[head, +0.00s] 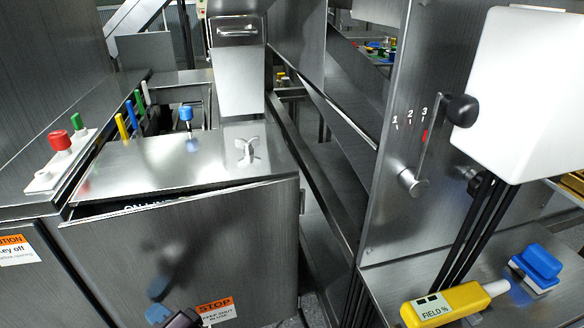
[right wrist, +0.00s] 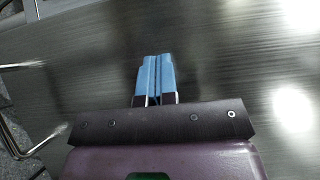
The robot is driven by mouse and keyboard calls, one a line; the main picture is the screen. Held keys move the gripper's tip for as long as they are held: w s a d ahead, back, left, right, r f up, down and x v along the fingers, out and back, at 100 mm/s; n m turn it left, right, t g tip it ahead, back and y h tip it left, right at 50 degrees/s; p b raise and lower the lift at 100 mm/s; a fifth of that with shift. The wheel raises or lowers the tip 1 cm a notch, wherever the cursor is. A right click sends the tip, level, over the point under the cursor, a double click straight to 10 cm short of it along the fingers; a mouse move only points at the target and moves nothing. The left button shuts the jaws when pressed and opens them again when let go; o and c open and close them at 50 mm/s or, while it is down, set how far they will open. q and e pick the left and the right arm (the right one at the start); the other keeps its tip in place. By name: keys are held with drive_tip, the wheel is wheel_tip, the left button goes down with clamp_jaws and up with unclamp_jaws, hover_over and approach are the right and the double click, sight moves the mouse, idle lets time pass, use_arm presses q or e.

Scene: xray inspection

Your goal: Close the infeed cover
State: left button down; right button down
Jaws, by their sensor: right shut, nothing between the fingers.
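The infeed cover (head: 225,245) appears to be the brushed-metal front panel with an orange STOP label (head: 215,307). It is slightly ajar: a dark wedge-shaped gap shows along its top edge at the left, with part of some lettering inside. My right gripper (head: 158,314) is low in front of the panel, and its blue fingertips are mirrored in the metal. In the right wrist view the fingertips (right wrist: 156,75) are together, empty, and point at a blurred metal surface. Whether they touch the panel I cannot tell. My left gripper is not in view.
A steel top with a wing knob (head: 247,151) and a blue knob (head: 186,115) lies above the panel. Red and green buttons (head: 60,141) are at left. A lever (head: 430,140) marked 1 to 3, a yellow FIELD % device (head: 440,306) and a blue-handled block (head: 538,264) are at right.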

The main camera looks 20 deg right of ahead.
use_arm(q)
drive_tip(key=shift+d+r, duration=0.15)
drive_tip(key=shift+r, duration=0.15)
use_arm(e)
drive_tip(key=shift+w, duration=0.75)
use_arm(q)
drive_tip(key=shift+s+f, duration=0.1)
use_arm(e)
drive_tip(key=shift+s+d, duration=0.35)
drive_tip(key=shift+s, duration=0.15)
use_arm(q)
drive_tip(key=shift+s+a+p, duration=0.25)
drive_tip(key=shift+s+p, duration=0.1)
drive_tip(key=shift+p, duration=0.3)
use_arm(e)
drive_tip(key=v, duration=0.9)
drive_tip(key=shift+s, duration=0.35)
drive_tip(key=shift+d, duration=0.15)
